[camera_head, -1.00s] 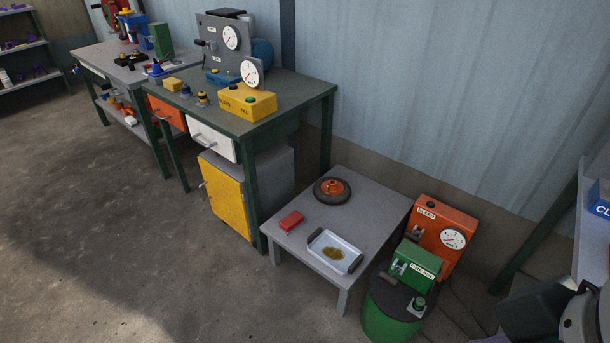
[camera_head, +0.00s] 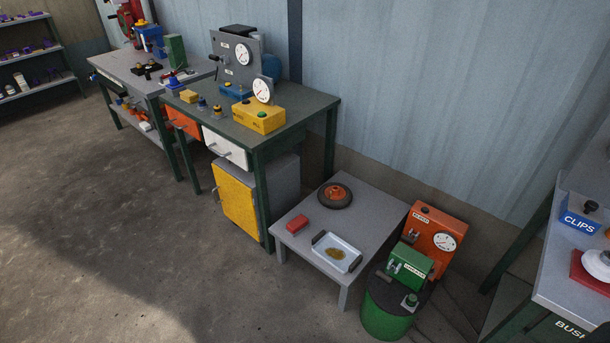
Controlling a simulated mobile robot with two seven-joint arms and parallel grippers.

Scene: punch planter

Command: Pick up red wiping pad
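The red wiping pad (camera_head: 298,224) is a small red block lying on the low grey table (camera_head: 365,213), near its left edge. It is left of a white tray (camera_head: 336,254) with dark handles and a brown patch inside. A dark wheel with an orange hub (camera_head: 335,194) lies behind the pad. Nothing touches or covers the pad. Neither of my grippers shows in the head view now.
A green workbench (camera_head: 270,116) with a yellow cabinet (camera_head: 236,196) stands behind-left of the low table. Orange (camera_head: 433,236) and green (camera_head: 410,262) boxes and a green drum (camera_head: 386,318) stand at its right. A shelf with a blue CLIPS bin (camera_head: 582,219) is far right. Floor at left is clear.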

